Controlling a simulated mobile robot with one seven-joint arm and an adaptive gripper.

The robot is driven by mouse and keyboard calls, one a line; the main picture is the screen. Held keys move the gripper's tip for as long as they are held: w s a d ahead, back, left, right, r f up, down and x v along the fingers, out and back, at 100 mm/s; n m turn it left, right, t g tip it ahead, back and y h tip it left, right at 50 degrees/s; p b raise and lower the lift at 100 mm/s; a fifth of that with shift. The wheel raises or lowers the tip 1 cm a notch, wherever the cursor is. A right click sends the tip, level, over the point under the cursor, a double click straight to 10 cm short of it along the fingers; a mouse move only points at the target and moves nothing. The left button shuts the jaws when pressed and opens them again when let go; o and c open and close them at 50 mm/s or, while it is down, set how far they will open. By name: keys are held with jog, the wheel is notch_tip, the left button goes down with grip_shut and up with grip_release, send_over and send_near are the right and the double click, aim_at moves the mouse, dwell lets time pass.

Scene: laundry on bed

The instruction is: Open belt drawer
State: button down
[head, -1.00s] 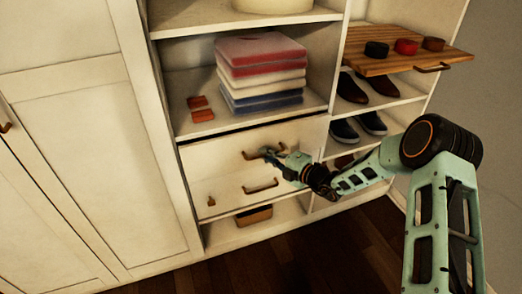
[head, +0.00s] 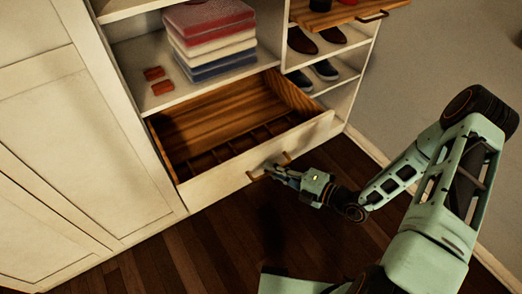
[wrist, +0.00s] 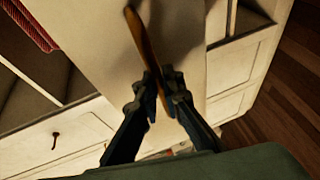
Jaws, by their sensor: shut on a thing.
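The drawer (head: 215,182) under the folded-clothes shelf stands pulled out of the cabinet. Its brown wooden inside shows, with a row of small compartments along the front that look empty. My gripper (head: 272,169) is at the drawer's front and shut on its bronze bar handle (head: 286,158). In the wrist view the handle (wrist: 142,38) runs up from between the two fingertips (wrist: 160,82), against the pale drawer front (wrist: 95,30).
Folded clothes (head: 212,45) and two small red items (head: 162,87) lie on the shelf above. Shoes (head: 325,70) stand on shelves at the right, below a pulled-out wooden tray (head: 350,14). Tall cabinet doors (head: 90,120) are at the left. Dark wooden floor (head: 225,245) in front is clear.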

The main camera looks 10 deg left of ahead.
jog(key=shift+s+d, duration=0.9)
jog(key=shift+s, duration=0.15)
jog(key=c, duration=2.3)
grip_release()
jog(key=v, duration=1.2)
